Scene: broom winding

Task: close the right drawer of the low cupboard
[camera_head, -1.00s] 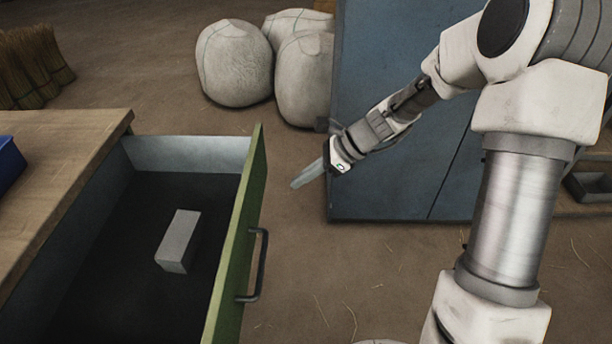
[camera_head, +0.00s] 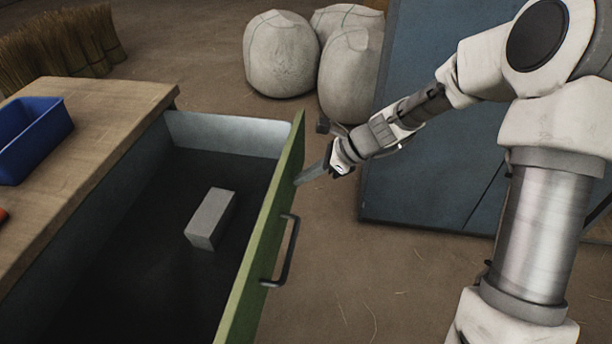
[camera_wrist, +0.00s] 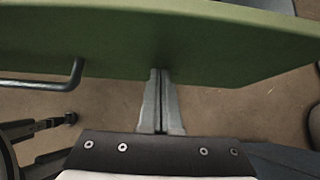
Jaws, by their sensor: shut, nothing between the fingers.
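The drawer (camera_head: 268,235) stands pulled far out of the low cupboard (camera_head: 98,118). It has a green front with a dark bar handle (camera_head: 284,252), and a grey block (camera_head: 211,218) lies inside it. My gripper (camera_head: 302,180) is shut and empty, with its fingertips at the outer face of the green front, near its far end. In the wrist view the shut fingers (camera_wrist: 160,75) point at the green drawer front (camera_wrist: 190,45), and the handle (camera_wrist: 45,82) is at the left. The tips look very close to the front or touching it; I cannot tell which.
A blue bin (camera_head: 32,140) sits on the wooden top. Pale sacks (camera_head: 283,55) stand on the floor behind, and brooms (camera_head: 60,50) stand at the far left. A blue cabinet (camera_head: 425,150) stands behind my arm. The floor right of the drawer is clear.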

